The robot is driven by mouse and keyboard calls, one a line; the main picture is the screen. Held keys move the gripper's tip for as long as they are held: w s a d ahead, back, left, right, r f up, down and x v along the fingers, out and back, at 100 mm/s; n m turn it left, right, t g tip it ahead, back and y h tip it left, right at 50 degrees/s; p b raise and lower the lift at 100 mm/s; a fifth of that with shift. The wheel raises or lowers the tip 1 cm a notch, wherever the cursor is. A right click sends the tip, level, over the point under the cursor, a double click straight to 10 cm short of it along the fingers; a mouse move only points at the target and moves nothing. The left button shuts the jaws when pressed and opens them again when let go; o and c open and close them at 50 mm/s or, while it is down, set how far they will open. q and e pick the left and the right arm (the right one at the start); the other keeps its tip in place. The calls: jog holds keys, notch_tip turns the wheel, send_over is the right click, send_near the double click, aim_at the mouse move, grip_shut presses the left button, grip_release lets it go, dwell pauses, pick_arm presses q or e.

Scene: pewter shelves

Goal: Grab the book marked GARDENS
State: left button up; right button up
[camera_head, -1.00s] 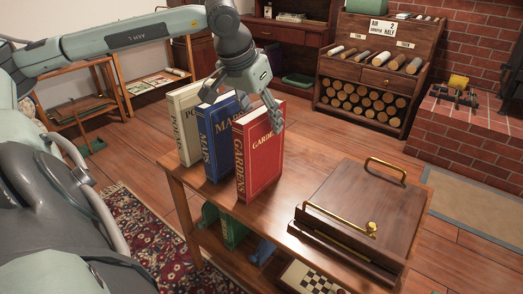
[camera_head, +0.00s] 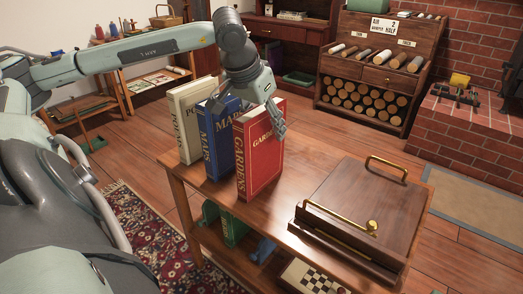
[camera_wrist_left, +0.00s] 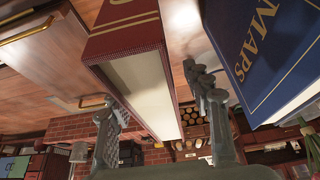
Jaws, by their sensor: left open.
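The red GARDENS book (camera_head: 262,155) stands upright at the right end of a short row on the wooden table (camera_head: 230,215). The blue MAPS book (camera_head: 217,145) stands just left of it. My left gripper (camera_head: 254,112) is open over the top of the red book. In the left wrist view, the red book (camera_wrist_left: 135,60) lies between the spread fingers (camera_wrist_left: 150,95), one on each side. The right-hand finger there is between it and the blue book (camera_wrist_left: 265,50). Contact cannot be told. My right gripper is not in view.
A cream book (camera_head: 190,115) stands at the left of the row. A dark wooden case (camera_head: 345,215) with brass handles lies on the table's right side. A log rack (camera_head: 370,80) and brick hearth (camera_head: 465,130) stand behind. Table space between the red book and case is clear.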

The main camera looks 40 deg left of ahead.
pick_arm(q)
jog(key=shift+c, duration=0.6)
grip_shut()
jog(key=shift+r, duration=0.15)
